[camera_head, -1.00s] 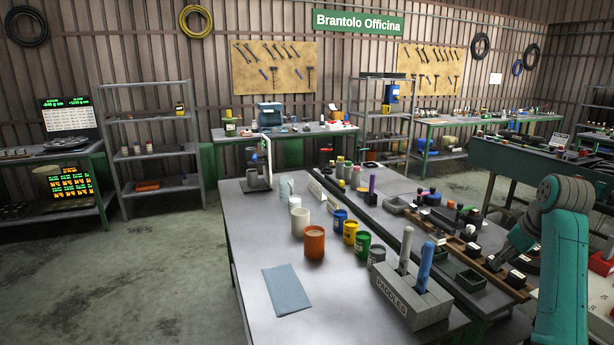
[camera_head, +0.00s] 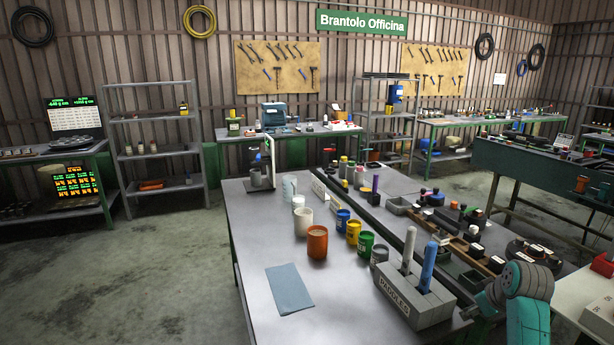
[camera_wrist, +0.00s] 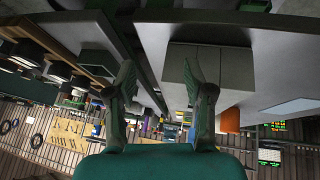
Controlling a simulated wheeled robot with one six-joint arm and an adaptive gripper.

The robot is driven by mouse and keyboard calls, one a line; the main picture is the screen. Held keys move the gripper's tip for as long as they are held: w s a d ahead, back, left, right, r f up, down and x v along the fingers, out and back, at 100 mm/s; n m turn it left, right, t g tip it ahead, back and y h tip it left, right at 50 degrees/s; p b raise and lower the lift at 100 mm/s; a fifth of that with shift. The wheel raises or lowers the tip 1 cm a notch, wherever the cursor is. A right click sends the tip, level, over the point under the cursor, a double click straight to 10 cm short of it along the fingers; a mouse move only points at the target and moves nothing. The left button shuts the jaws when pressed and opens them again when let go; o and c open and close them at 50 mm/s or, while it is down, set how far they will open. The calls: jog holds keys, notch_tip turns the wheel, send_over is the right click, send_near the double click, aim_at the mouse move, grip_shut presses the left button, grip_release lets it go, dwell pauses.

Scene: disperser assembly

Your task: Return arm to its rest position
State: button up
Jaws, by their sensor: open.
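My gripper (camera_wrist: 160,95) shows in the wrist view with its two fingers spread apart and nothing between them. The wrist view is upside down. The grey paddle block (camera_head: 418,300) stands on the table just left of my arm, holding a grey paddle and a blue paddle (camera_head: 428,266). The block also shows in the wrist view (camera_wrist: 207,75), beyond the fingers and apart from them.
The table (camera_head: 255,245) carries an orange cup (camera_head: 317,243), several smaller coloured cups and a blue cloth (camera_head: 290,289). A wooden rack (camera_head: 485,262) with dark parts lies beyond my arm. A white box (camera_head: 600,320) stands at the lower right. The floor at left is clear.

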jog(key=s+a+f+t, duration=0.1)
jog(key=s+a+f, duration=0.2)
jog(key=f, duration=0.3)
jog(key=s+a+f+m, duration=0.1)
jog(key=s+a+f, duration=0.2)
jog(key=f, duration=0.2)
jog(key=s+a+f+t, duration=0.1)
jog(key=s+a+f, duration=0.25)
jog(key=f, duration=0.25)
jog(key=s+a+f+m+t, duration=0.1)
jog(key=s+a+f, duration=0.25)
jog(key=s, duration=0.45)
jog(key=s+a+f+t, duration=0.1)
jog(key=s+a+f, duration=0.25)
jog(key=s, duration=0.35)
jog(key=s+a+r+m+t, duration=0.1)
jog(key=s+a+r, duration=0.15)
jog(key=s, duration=0.75)
jog(key=s+a+r+t, duration=0.15)
jog(key=s+a, duration=0.25)
jog(key=s, duration=0.5)
jog(key=s+a+r+t, duration=0.1)
jog(key=s+r+t, duration=0.1)
jog(key=s+r, duration=1.1)
jog(key=shift+s+a+r, duration=0.2)
jog(key=shift+a+r, duration=0.2)
jog(key=shift+r, duration=0.25)
